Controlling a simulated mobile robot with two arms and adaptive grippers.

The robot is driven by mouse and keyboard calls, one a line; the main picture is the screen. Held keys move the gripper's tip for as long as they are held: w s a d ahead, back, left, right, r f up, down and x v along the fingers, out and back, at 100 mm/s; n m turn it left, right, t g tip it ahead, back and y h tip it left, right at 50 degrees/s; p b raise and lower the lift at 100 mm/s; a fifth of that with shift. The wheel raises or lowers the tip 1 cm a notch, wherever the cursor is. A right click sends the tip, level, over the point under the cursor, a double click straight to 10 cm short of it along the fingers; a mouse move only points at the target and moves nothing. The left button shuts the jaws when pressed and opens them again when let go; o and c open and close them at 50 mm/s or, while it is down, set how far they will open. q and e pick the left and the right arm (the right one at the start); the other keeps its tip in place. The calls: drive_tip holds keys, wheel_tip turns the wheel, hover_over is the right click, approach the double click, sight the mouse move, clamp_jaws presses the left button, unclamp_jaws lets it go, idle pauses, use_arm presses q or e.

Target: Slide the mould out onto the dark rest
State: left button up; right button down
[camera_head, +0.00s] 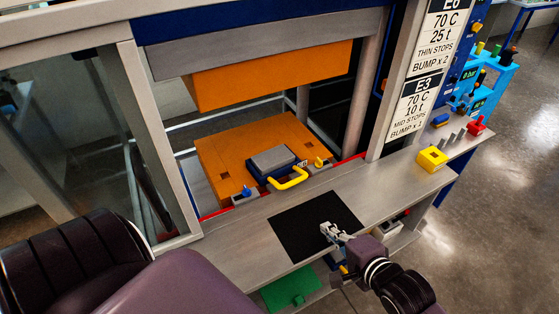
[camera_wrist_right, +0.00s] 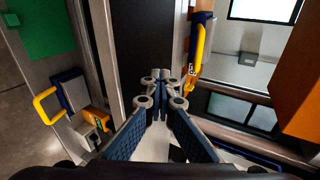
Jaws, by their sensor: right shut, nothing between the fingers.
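The mould (camera_head: 273,161), a grey-topped block with a blue base and a yellow handle (camera_head: 290,179), sits on the orange lower platen (camera_head: 222,160) inside the press. The handle points toward the bench and also shows in the wrist view (camera_wrist_right: 199,50). The dark rest (camera_head: 300,228) is a bare black square on the bench in front of the press. My right gripper (camera_head: 328,231) is shut and empty over the rest's near right part, apart from the handle. Its fingertips show in the wrist view (camera_wrist_right: 162,90). My left gripper is not in view.
The orange upper platen (camera_head: 270,75) hangs above the mould with an open gap. Blue-tipped (camera_head: 246,191) and yellow-tipped (camera_head: 319,162) pieces flank the handle. A yellow block (camera_head: 432,159) stands on the bench at right. A green plate (camera_head: 290,287) lies below the bench.

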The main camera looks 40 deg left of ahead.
drive_tip(key=shift+s+d, duration=0.1)
drive_tip(key=shift+d, duration=0.15)
drive_tip(key=s+d, duration=0.4)
drive_tip(key=d, duration=0.6)
drive_tip(key=s+d, duration=0.4)
drive_tip(key=d, duration=0.6)
drive_tip(key=shift+s+d+m+t+h, duration=0.2)
drive_tip(key=shift+s+m+t+h, duration=0.1)
drive_tip(key=shift+s+m+t, duration=0.1)
idle(0.8)
drive_tip(key=s+d+b, duration=0.1)
drive_tip(key=s+d, duration=0.3)
drive_tip(key=d, duration=0.6)
drive_tip(key=s+d, duration=0.4)
drive_tip(key=d, duration=0.6)
drive_tip(key=shift+s+d+m+t+b, duration=0.15)
drive_tip(key=shift+s+m+t+b, duration=0.15)
drive_tip(key=shift+m+t+b, duration=0.1)
idle(1.0)
drive_tip(key=c, duration=1.9)
unclamp_jaws()
